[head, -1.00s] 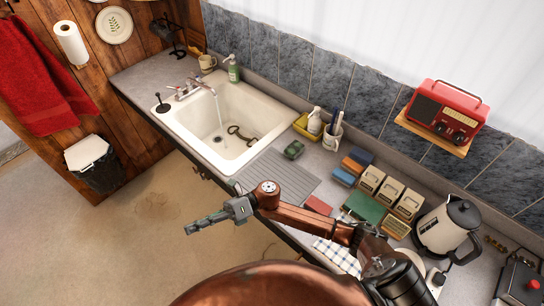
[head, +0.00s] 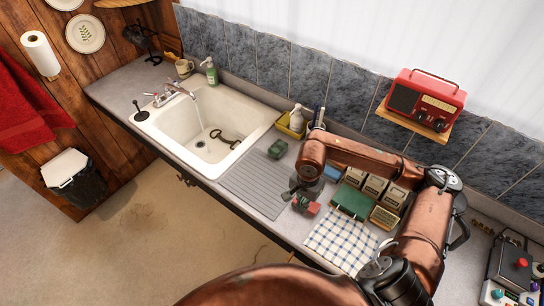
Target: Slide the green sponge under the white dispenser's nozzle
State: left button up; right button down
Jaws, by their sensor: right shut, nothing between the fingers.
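The dark green sponge (head: 278,148) lies on the counter between the sink and the yellow tray, in front of the white dispenser. The white dispenser (head: 296,118) stands upright in or at the yellow tray; its nozzle is too small to make out clearly. The sponge is apart from the dispenser, on its near side. My right gripper (head: 291,195) is shut and empty, low over the counter at the right edge of the drainboard, nearer the front than the sponge and next to a red block. My left gripper is not in view.
The yellow tray (head: 284,126) sits by the wall. The red block (head: 312,208), green box (head: 351,201), several cream boxes (head: 375,187) and checked cloth (head: 342,240) crowd the counter to the right. The ribbed drainboard (head: 252,184) is clear. Water runs into the sink (head: 170,120).

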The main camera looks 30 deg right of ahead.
aim_at(277, 151)
jog(key=i, duration=1)
